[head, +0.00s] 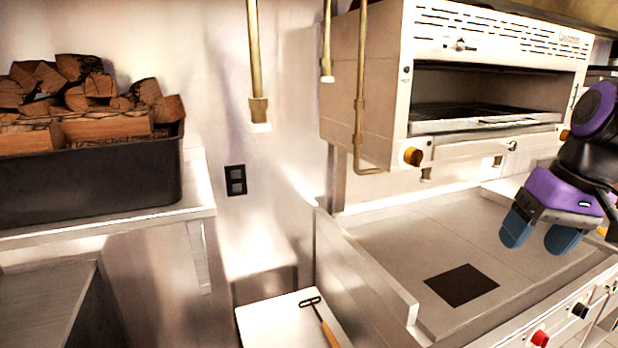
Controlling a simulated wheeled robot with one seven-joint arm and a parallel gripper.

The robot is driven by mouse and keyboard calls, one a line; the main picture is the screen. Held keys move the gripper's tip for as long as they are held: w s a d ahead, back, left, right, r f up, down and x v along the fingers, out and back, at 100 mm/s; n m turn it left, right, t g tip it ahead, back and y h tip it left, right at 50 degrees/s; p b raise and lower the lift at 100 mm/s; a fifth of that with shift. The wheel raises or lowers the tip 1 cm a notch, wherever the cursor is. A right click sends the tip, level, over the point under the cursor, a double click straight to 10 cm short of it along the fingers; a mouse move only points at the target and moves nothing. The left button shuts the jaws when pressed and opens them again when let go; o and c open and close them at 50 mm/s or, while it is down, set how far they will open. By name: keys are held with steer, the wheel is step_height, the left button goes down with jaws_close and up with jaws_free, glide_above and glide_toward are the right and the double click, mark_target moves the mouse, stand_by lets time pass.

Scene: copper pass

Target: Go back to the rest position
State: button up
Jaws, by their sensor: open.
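My gripper (541,235) shows at the right of the head view, with purple housing and two blue fingers pointing down. The fingers are apart with nothing between them. It hangs above the right part of the flat griddle top (415,240), in front of the salamander oven. I cannot tell how high above the surface the fingertips are.
A dark square (461,285) lies on the griddle. The salamander oven (480,146) overhangs behind. A tool with an orange handle (326,330) lies on a white board (275,322). A black bin (90,188) of split logs stands on the left shelf. Brass pipes (254,60) hang down.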

steer(key=s+a+r+t+h, duration=0.2)
steer(key=s+r+t, duration=0.1)
steer(key=s, duration=0.5)
steer(key=shift+r, duration=0.15)
steer(key=shift+w, duration=0.1)
stand_by(1.8)
